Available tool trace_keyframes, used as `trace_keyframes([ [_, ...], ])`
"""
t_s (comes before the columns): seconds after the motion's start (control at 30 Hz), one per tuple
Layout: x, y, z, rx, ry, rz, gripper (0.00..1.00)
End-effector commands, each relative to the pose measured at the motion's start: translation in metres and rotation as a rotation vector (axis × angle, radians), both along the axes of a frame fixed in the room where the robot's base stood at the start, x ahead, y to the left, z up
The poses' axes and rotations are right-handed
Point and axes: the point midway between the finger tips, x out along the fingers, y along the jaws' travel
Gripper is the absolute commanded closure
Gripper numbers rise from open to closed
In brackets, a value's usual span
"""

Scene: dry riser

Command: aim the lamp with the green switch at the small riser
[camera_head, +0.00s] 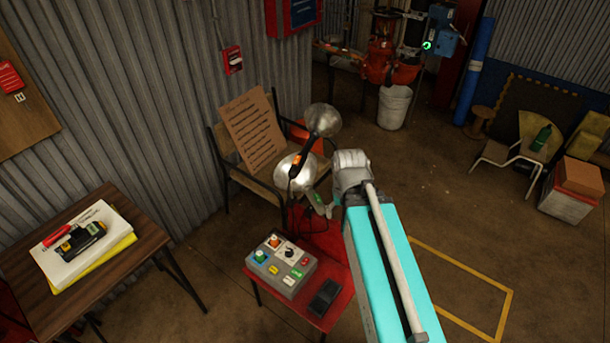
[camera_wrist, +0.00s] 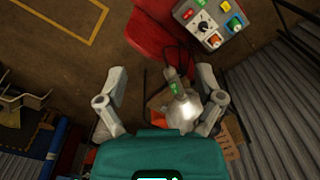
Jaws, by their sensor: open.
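The lamp with the green switch (camera_wrist: 174,88) shows in the wrist view between my gripper's spread fingers, with its bright round shade (camera_wrist: 183,112) near the right finger. My gripper (camera_wrist: 160,73) is open; I cannot tell whether a finger touches the lamp. In the head view this lamp's silver shade (camera_head: 287,181) is left of my arm, its green switch (camera_head: 317,201) below it. A second lamp with a dark neck and orange switch crosses above, its round shade (camera_head: 322,119) higher up. Red riser pipework (camera_head: 390,58) stands at the back; I cannot tell which part is the small riser.
A red table (camera_head: 322,310) carries a control box (camera_head: 281,264) with coloured buttons and a dark pedal (camera_head: 325,297). A chair with a cardboard sign (camera_head: 252,132) stands behind the lamps. A wooden table (camera_head: 135,231) is at left.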

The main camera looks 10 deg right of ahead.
Motion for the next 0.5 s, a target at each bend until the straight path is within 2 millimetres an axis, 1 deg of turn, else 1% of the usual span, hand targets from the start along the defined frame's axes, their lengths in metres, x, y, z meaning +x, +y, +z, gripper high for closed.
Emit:
trace_keyframes([
  [0.07, 0.001, 0.000, -0.001, 0.001, 0.000, 0.001, 0.14],
  [0.17, 0.008, 0.000, -0.005, 0.008, 0.004, 0.009, 0.14],
  [0.27, 0.024, -0.001, -0.013, 0.027, 0.011, 0.027, 0.14],
  [0.37, 0.048, -0.003, -0.026, 0.058, 0.023, 0.060, 0.14],
  [0.47, 0.078, -0.006, -0.041, 0.101, 0.036, 0.106, 0.14],
  [0.5, 0.092, -0.007, -0.047, 0.122, 0.040, 0.127, 0.14],
])
